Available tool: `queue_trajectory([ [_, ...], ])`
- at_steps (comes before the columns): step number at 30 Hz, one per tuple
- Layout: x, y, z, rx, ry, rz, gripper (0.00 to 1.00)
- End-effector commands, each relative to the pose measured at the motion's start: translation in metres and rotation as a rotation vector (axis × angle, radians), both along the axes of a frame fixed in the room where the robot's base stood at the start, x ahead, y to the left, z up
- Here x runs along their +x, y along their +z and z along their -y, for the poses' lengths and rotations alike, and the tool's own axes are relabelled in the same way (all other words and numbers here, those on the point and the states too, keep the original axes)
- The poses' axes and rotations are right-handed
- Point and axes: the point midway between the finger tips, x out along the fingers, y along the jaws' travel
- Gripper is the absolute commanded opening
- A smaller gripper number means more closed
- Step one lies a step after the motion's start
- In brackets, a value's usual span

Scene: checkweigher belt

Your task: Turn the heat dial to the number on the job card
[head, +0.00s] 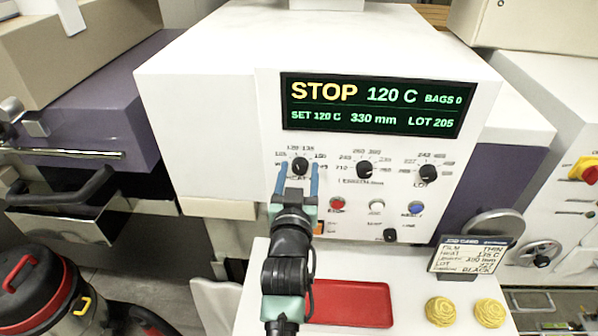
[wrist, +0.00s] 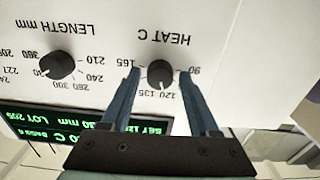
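The heat dial (head: 300,167) is a black knob on the white machine panel; it also shows in the wrist view (wrist: 160,73), under the label HEAT C. Its mark appears to point at 120. My gripper (head: 298,168) is open, with its two blue fingers on either side of the dial. In the wrist view a small gap shows between each fingertip and the knob. The job card (head: 469,257) stands at the lower right; its small heat line looks like 135 C. The display (head: 376,104) reads STOP, 120 C and SET 120 C.
The length dial (head: 366,170) and the lot dial (head: 427,173) sit to the right of the heat dial. Red, white and blue buttons (head: 416,208) lie below. A red tray (head: 350,304) and two yellow coils (head: 440,311) are on the white surface in front.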

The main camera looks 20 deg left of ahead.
Motion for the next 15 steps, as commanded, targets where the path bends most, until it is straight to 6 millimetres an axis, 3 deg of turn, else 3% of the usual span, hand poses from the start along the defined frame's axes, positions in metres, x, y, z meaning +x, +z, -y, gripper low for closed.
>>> queue_trajectory([
  [2,-0.0001,-0.0001,0.0001,0.0,0.0,0.0,0.45],
  [9,-0.0002,-0.0001,0.0002,0.0,0.0,0.0,0.02],
  [15,-0.0003,-0.0004,0.0002,0.003,0.0,-0.001,0.0],
])
